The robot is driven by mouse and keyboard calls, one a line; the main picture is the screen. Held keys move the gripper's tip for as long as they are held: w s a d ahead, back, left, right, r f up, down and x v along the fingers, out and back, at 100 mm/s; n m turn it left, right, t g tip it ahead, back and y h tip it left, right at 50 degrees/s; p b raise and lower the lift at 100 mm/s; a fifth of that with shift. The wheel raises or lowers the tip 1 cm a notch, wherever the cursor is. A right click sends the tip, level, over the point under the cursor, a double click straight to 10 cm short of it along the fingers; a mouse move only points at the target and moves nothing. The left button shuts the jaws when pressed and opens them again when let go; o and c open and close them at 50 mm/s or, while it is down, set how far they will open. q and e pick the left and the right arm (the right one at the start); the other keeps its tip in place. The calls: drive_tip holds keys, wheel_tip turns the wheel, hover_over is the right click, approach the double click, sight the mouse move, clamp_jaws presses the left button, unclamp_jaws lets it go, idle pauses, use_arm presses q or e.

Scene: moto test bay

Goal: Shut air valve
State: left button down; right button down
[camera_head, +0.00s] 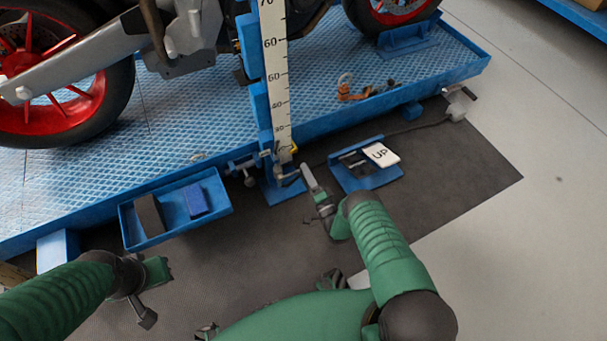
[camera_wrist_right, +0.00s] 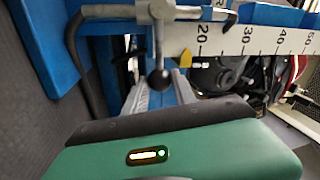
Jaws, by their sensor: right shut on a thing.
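The air valve (camera_head: 288,178) is a small metal fitting low on the blue lift post, by the foot of the white height scale. In the right wrist view its silver body (camera_wrist_right: 165,12) shows at the top, with a lever ending in a dark ball knob (camera_wrist_right: 159,80). My right gripper (camera_head: 306,170) reaches up to the valve. In the wrist view its grey fingers stand either side of the lever knob, shut on it; the exact contact is partly hidden. My left gripper (camera_head: 150,300) is low at left, away from the valve; its jaws are unclear.
A blue tray (camera_head: 127,228) with a dark block and a blue block hangs at the lift's front edge. A blue pedal with a white UP plate (camera_head: 381,154) stands right of the valve. A motorcycle (camera_head: 130,60) stands on the blue lift platform (camera_head: 165,140). Dark mat lies below.

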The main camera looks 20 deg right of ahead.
use_arm(q)
drive_tip(key=shift+a+f, duration=0.15)
drive_tip(key=shift+f, duration=0.1)
use_arm(e)
drive_tip(key=shift+f+m, duration=0.3)
drive_tip(key=shift+m, duration=0.1)
drive_tip(key=c, duration=1)
unclamp_jaws()
drive_tip(key=shift+c, duration=0.2)
use_arm(q)
drive_tip(key=shift+f, duration=0.1)
use_arm(e)
drive_tip(key=shift+f, duration=0.1)
